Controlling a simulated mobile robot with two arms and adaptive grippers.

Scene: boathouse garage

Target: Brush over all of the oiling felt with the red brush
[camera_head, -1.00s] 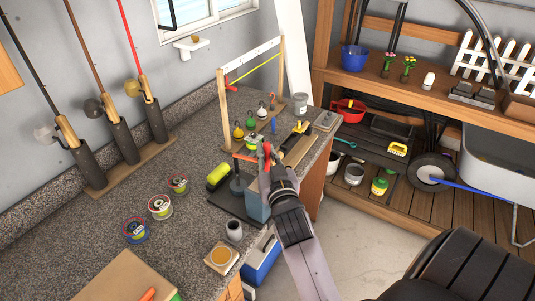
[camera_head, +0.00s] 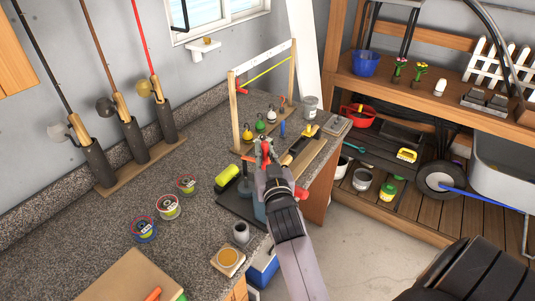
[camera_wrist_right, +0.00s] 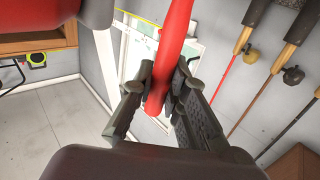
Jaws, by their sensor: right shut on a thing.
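My right gripper (camera_head: 265,162) is over the right part of the speckled bench and is shut on the red brush (camera_head: 265,148). In the right wrist view, the brush's red handle (camera_wrist_right: 175,45) runs between the two dark fingers (camera_wrist_right: 160,95), its rounded end showing just past them. The bristles are not clearly seen. A tan strip on a flat holder (camera_head: 308,157) lies just right of the gripper; I cannot tell whether it is the oiling felt. My left gripper is not in view.
A wooden frame with a yellow line (camera_head: 236,110) stands behind the gripper. A shelf unit (camera_head: 420,95) stands at right. The bench's middle left is clear.

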